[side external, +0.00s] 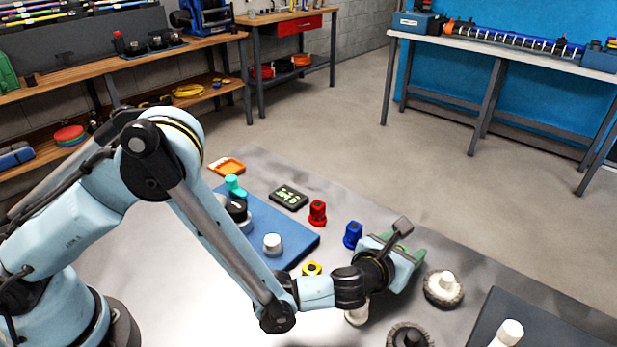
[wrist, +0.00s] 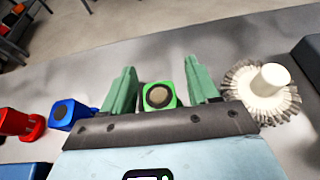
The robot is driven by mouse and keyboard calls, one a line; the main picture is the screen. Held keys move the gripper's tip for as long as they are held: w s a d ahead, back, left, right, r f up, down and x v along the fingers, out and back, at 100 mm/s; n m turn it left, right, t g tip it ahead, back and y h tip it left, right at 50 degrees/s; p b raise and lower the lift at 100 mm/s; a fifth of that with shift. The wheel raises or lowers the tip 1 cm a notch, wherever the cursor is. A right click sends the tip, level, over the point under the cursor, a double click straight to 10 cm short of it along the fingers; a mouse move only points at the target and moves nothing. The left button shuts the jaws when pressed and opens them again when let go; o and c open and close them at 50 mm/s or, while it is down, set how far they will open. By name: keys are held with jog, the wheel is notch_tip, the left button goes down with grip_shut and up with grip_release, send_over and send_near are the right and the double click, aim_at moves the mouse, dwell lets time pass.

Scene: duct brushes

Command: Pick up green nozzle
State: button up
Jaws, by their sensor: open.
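The green nozzle (wrist: 171,88), a squarish bright green piece with a dark round opening, shows in the wrist view between the two pale green fingers of my gripper (wrist: 160,72). The fingers are apart, one on each side of it, with gaps visible on both sides. I cannot tell how deep it sits between them. In the side external view my gripper (side external: 408,258) is low over the table, right of the blue nozzle (side external: 353,234). I cannot make out the green nozzle there, as the gripper covers that spot.
The blue nozzle (wrist: 69,114) and red nozzle (wrist: 15,122) stand left of the gripper. A white round brush (wrist: 262,92) is close to the right finger. A blue mat (side external: 300,245) holds several parts.

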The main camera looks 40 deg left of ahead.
jog(key=shift+c, duration=0.2)
jog(key=c, duration=1)
